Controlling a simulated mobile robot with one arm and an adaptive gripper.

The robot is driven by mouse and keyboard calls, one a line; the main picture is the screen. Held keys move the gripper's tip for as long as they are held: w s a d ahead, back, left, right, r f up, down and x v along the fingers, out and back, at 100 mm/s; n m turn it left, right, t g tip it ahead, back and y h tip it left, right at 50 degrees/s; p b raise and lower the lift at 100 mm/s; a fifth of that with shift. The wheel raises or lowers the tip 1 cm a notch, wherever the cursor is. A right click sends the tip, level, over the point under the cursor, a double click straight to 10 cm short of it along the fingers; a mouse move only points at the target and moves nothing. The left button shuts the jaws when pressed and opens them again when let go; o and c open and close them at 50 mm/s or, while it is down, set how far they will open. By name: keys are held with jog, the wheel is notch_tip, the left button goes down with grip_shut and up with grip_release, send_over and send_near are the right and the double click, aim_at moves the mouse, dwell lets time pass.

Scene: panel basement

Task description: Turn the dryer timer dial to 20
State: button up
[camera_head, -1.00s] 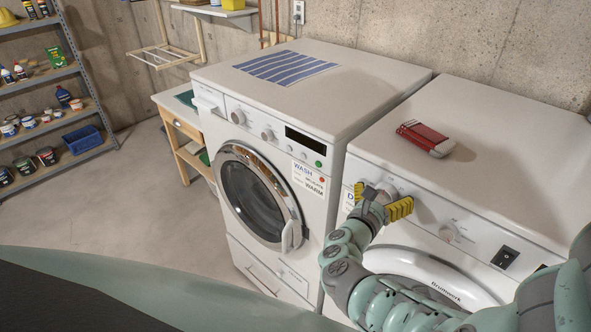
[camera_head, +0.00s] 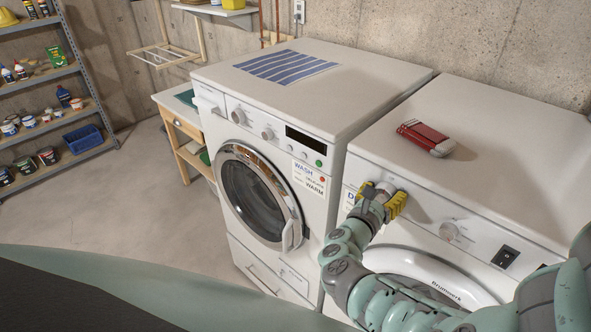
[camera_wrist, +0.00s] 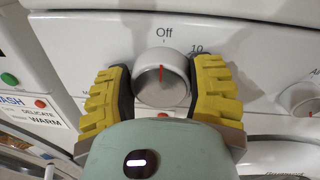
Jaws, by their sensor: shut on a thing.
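The dryer (camera_head: 470,195) is the white machine at the right in the head view. Its timer dial (camera_wrist: 161,78) is a white round knob with a red pointer line. In the wrist view the pointer is at the "Off" mark, with "10" printed to its right. My gripper (camera_head: 383,197) is shut on the dial, with one yellow finger on each side; it also shows in the wrist view (camera_wrist: 163,88). The 20 mark cannot be seen in the wrist view, where my finger covers part of the panel.
A second dial (camera_head: 449,231) and a black switch (camera_head: 505,257) are to the right on the dryer panel. A red and white object (camera_head: 425,138) lies on the dryer top. The washer (camera_head: 300,105) stands close on the left, with a striped cloth (camera_head: 287,67) on it.

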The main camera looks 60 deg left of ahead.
jog(key=shift+w+d+f+b, duration=0.1)
jog(key=shift+b, duration=0.25)
jog(key=shift+m+b, duration=0.3)
jog(key=m+b, duration=0.1)
jog(key=b, duration=0.1)
jog(key=m+b, duration=0.1)
jog(key=b, duration=0.1)
jog(key=shift+d+f+m, duration=0.1)
jog(key=shift+f+m, duration=0.2)
jog(key=shift+m, duration=0.1)
jog(key=m+b, duration=0.3)
jog(key=b, duration=0.1)
jog(key=m+b, duration=0.2)
jog(key=b, duration=0.3)
jog(key=shift+d+f+m+t, duration=0.1)
jog(key=shift+f+m+t, duration=0.1)
jog(key=shift+m+t, duration=0.15)
jog(key=m+h+b, duration=0.1)
jog(key=m+b, duration=0.5)
jog(key=b, duration=0.4)
jog(key=shift+f+m+b, duration=0.1)
jog(key=shift+m+b, duration=0.15)
jog(key=shift+b, duration=0.05)
jog(key=m+b, duration=0.3)
jog(key=b, duration=0.1)
jog(key=shift+w+t, duration=0.1)
jog(key=shift+t, duration=0.15)
jog(key=shift+r, duration=0.2)
jog(key=o, duration=1.2)
jog(key=shift+r, duration=0.2)
